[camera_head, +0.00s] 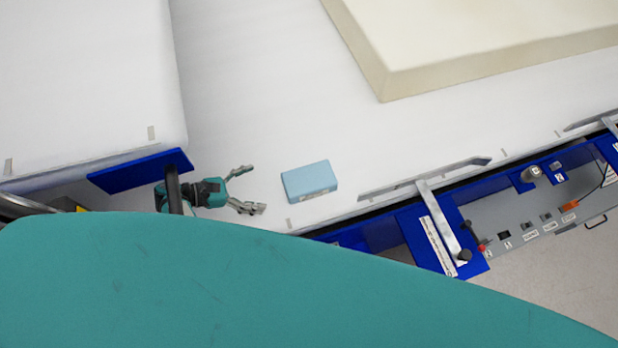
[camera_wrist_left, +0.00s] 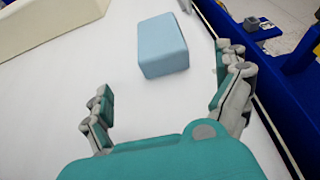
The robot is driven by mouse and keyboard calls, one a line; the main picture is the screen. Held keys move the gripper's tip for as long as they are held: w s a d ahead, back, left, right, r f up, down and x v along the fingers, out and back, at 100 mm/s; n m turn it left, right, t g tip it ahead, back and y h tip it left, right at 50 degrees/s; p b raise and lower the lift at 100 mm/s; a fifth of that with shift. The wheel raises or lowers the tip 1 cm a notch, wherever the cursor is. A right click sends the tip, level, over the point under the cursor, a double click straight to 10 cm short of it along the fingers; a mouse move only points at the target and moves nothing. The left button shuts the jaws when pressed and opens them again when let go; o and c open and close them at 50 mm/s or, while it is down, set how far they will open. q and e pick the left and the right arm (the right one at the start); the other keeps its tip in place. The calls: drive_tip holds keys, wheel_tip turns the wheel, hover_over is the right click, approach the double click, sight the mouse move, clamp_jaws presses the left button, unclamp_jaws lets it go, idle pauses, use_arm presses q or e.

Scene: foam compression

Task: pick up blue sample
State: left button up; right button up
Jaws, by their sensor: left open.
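The blue sample (camera_head: 309,181) is a light blue block lying on the white foam surface, near its front edge. My left gripper (camera_head: 251,189) is open and empty, to the left of the block, with its fingers pointing toward it. In the left wrist view the block (camera_wrist_left: 163,46) lies ahead of the open fingers (camera_wrist_left: 165,85), apart from them and roughly in line with the gap. My right gripper is not in view.
A large cream foam block (camera_head: 430,60) lies at the back right. A metal bar (camera_head: 425,179) runs along the front edge, right of the sample. A blue machine frame with a control panel (camera_head: 540,222) stands at the right. White surface behind the sample is clear.

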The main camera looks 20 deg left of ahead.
sight(285, 185)
use_arm(q)
drive_tip(key=p+x, duration=0.1)
drive_tip(key=x, duration=1)
drive_tip(key=shift+d+f, duration=0.2)
drive_tip(key=shift+d, duration=0.05)
drive_tip(key=c, duration=0.6)
drive_tip(key=shift+c, duration=0.2)
